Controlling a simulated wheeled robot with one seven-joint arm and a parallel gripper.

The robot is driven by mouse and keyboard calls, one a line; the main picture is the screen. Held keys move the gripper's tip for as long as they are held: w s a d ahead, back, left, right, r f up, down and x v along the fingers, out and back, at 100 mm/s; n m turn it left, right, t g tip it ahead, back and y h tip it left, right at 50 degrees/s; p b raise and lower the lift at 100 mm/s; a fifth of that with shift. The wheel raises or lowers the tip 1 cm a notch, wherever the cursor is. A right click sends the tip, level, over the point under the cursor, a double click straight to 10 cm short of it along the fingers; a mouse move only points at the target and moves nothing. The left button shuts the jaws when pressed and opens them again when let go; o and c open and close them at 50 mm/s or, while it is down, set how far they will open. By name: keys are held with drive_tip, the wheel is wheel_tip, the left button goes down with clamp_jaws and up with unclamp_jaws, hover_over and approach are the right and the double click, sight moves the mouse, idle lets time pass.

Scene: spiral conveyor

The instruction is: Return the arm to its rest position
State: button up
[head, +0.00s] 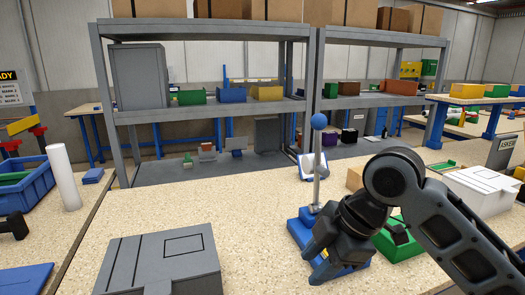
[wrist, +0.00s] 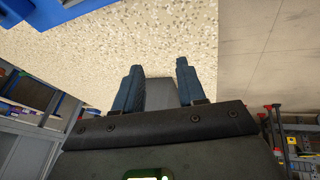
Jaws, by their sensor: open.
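My arm reaches in from the lower right of the head view, bent at a dark round joint. My gripper (head: 326,262) hangs over the speckled table, in front of a blue base (head: 300,228) with an upright grey post and a blue ball (head: 319,122) on top. In the wrist view the two blue fingers of my gripper (wrist: 158,68) stand apart. No object is held between them. A grey surface (wrist: 158,94) shows behind the gap, and the speckled tabletop lies beyond it.
A grey box (head: 165,262) stands on the table (head: 240,195) at front left. A green tray (head: 400,245) and a white box (head: 482,188) are beside my arm at right. A blue crate (head: 25,188) is at far left. Grey shelving (head: 205,106) stands behind. The table's middle is clear.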

drive_tip(key=s+a+m+t+y, duration=0.2)
drive_tip(key=a+m+t+y, duration=0.25)
drive_tip(key=a, duration=0.65)
drive_tip(key=s+f+m+t, duration=0.1)
drive_tip(key=m, duration=0.1)
drive_tip(key=s+f+m+t, duration=0.1)
drive_tip(key=s+m+t, duration=0.1)
drive_tip(key=m, duration=0.1)
drive_tip(key=s+f+m+t+y, duration=0.1)
drive_tip(key=m, duration=0.2)
drive_tip(key=shift+s+f+t, duration=0.25)
drive_tip(key=shift+s+f, duration=0.05)
drive_tip(key=shift+f, duration=0.05)
drive_tip(key=s+d+f+m+t+h, duration=0.2)
drive_tip(key=s+d+f+m+h, duration=0.3)
drive_tip(key=s, duration=0.4)
drive_tip(key=s+d+f+m+t+h, duration=0.1)
drive_tip(key=s+d+f+m+h, duration=0.25)
drive_tip(key=s+d, duration=0.55)
drive_tip(key=s+d+r, duration=0.3)
drive_tip(key=s+d, duration=0.1)
drive_tip(key=s, duration=0.4)
drive_tip(key=s+d+r+n+h, duration=0.1)
drive_tip(key=s+d+r, duration=0.2)
drive_tip(key=s+d, duration=0.2)
drive_tip(key=s, duration=0.3)
drive_tip(key=shift+r+t+h, duration=0.15)
drive_tip(key=shift+t+h, duration=0.15)
drive_tip(key=shift+t, duration=0.1)
drive_tip(key=shift+s, duration=0.1)
